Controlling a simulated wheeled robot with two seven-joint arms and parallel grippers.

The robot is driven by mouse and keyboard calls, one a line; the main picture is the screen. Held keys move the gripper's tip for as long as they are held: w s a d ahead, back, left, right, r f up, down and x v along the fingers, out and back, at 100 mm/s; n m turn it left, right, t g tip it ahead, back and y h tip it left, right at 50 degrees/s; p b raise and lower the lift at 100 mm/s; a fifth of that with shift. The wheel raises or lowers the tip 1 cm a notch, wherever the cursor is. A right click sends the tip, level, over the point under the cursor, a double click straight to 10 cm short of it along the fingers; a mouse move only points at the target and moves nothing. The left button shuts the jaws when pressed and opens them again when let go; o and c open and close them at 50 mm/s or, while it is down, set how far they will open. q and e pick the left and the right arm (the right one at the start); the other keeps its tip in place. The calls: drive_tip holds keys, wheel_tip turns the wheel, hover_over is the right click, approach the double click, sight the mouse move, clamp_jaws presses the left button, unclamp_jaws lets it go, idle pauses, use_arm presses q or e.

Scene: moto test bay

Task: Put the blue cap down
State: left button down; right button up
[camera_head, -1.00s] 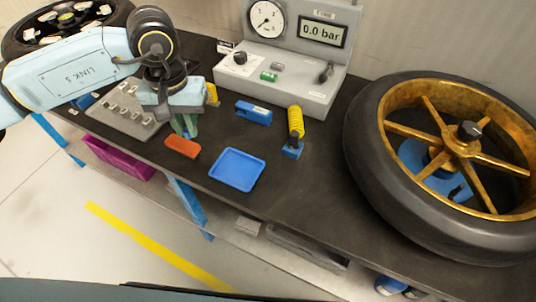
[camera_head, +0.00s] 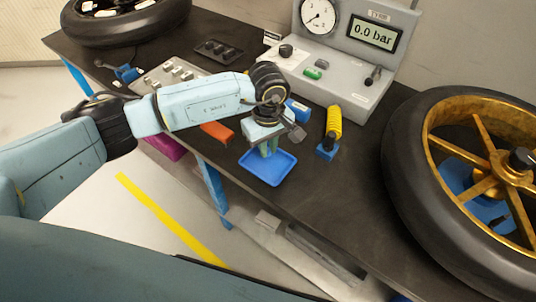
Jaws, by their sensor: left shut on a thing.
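My left gripper (camera_head: 267,149) points down over the far part of the small blue tray (camera_head: 268,176). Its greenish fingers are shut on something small. The blue cap cannot be made out between the fingers; it is too small or hidden at this angle. I cannot tell whether the fingertips touch the tray floor. The visible part of the tray is bare. My right gripper is not in view.
An orange block (camera_head: 217,132) lies left of the tray. The grey gauge console (camera_head: 335,80) is behind. A large gold-rimmed wheel (camera_head: 400,160) fills the right. Dark table is clear right of the tray.

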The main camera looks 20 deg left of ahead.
use_arm(q)
drive_tip(key=shift+f, duration=1.85)
drive_tip(key=shift+f, duration=0.2)
drive_tip(key=c, duration=1.4)
unclamp_jaws()
drive_tip(key=shift+r, duration=0.1)
wheel_tip(320, 180, up, 12)
drive_tip(key=shift+r, duration=0.1)
